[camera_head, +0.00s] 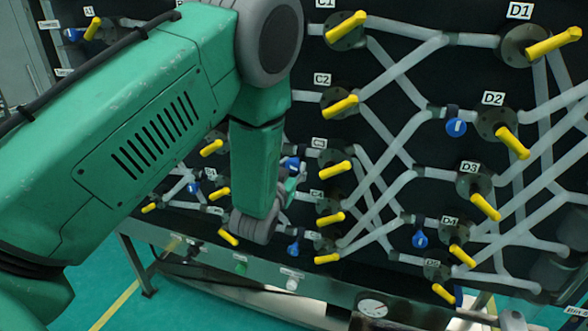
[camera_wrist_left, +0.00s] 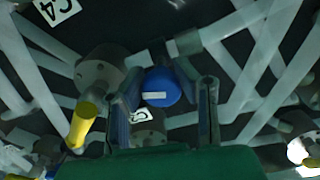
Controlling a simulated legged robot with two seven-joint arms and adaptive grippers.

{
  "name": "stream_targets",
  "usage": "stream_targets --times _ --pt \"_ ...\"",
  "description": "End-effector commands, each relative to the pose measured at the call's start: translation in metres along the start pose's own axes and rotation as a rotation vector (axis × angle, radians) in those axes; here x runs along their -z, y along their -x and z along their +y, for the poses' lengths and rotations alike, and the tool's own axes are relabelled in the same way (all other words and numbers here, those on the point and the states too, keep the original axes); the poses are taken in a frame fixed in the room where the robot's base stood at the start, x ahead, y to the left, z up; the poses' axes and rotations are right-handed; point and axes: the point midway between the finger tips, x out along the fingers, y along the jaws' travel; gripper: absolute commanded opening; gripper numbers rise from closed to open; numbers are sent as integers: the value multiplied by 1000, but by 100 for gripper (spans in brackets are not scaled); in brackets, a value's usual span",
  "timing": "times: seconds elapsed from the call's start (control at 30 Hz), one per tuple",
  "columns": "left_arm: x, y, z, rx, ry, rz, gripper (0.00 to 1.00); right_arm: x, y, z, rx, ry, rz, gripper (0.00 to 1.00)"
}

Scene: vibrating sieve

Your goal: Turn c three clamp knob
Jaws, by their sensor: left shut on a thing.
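The blue clamp knob (camera_wrist_left: 161,86) with a pale bar on its face sits between the two fingers of my left gripper (camera_wrist_left: 165,98) in the left wrist view. My left gripper is shut on it. In the head view, my left gripper (camera_head: 289,182) is partly hidden behind my forearm, and a bit of the blue knob (camera_head: 291,163) shows just above it. The C3 label (camera_head: 319,143) and its yellow valve handle (camera_head: 335,170) are just to the right. My right gripper is in neither view.
Yellow handles stick out on grey valves, such as the C4 one (camera_head: 330,219) and the C2 one (camera_head: 340,105). In the wrist view a yellow handle (camera_wrist_left: 83,125) is close beside the left finger. Pale pipes (camera_head: 400,70) cross the dark panel. Other blue knobs (camera_head: 456,127) stand apart.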

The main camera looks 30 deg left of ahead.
Motion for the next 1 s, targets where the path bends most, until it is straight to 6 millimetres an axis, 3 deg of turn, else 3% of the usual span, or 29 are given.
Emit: stream_targets --times 0.03,0.43,0.47,0.5,0.53,0.87,1.0 --pt "8 -3 -2 5 -5 20 0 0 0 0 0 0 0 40" --pt "8 -3 -2 6 -9 20 0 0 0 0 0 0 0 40" --pt "8 -3 -2 6 -9 20 33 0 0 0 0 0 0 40" --pt "8 -3 -2 6 -9 20 47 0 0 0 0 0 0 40" --pt "7 -3 -2 5 -9 18 51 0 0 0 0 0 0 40" --pt "2 -2 0 2 -9 6 51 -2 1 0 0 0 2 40" --pt "1 13 0 1 -10 3 51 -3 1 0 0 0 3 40"
